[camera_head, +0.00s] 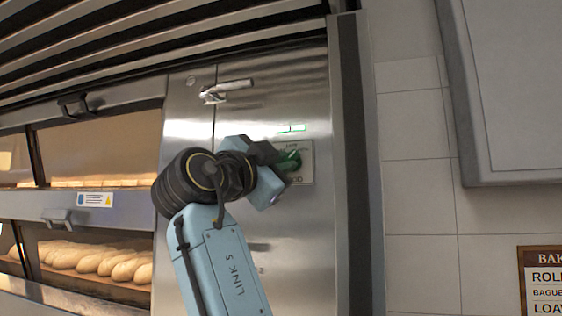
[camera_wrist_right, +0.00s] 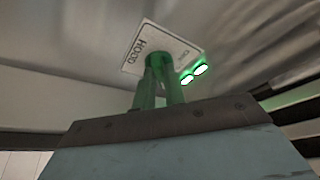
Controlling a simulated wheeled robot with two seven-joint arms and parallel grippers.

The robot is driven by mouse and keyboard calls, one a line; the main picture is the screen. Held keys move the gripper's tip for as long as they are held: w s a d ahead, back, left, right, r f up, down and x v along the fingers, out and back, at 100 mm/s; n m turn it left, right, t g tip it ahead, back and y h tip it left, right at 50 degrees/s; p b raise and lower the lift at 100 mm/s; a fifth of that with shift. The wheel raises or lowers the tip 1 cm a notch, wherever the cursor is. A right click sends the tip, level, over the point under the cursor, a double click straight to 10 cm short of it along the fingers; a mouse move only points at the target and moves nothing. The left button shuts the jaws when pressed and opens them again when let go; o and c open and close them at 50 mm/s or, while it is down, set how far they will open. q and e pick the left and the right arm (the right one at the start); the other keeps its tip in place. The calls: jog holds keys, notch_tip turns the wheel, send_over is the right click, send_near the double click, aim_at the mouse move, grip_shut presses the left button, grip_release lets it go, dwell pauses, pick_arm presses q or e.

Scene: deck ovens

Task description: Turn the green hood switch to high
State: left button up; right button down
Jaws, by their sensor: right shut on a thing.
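The green hood switch (camera_head: 290,160) sits on a pale label plate (camera_head: 306,165) on the steel oven panel. My right gripper (camera_head: 280,168) is at the switch and shut on it, covering part of the plate. In the right wrist view the green switch (camera_wrist_right: 158,80) stands out from the plate marked HOOD (camera_wrist_right: 135,52), with the gripper body below it. The switch's exact setting is hard to read. A lit green indicator (camera_head: 291,128) shows just above the plate, and it also shows in the right wrist view (camera_wrist_right: 194,74). My left gripper is not in view.
A metal latch handle (camera_head: 226,91) is on the panel above my right arm. Deck ovens with bread loaves (camera_head: 95,258) are on the left. A dark vertical post (camera_head: 355,170) and a tiled wall (camera_head: 420,200) are on the right.

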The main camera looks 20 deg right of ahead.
jog(key=shift+r, duration=0.1)
jog(key=c, duration=1.5)
grip_release()
jog(key=shift+o, duration=0.2)
jog(key=b+v, duration=0.2)
jog(key=v, duration=1.1)
jog(key=shift+s+b, duration=0.2)
jog(key=shift+b, duration=0.15)
jog(key=shift+a, duration=0.1)
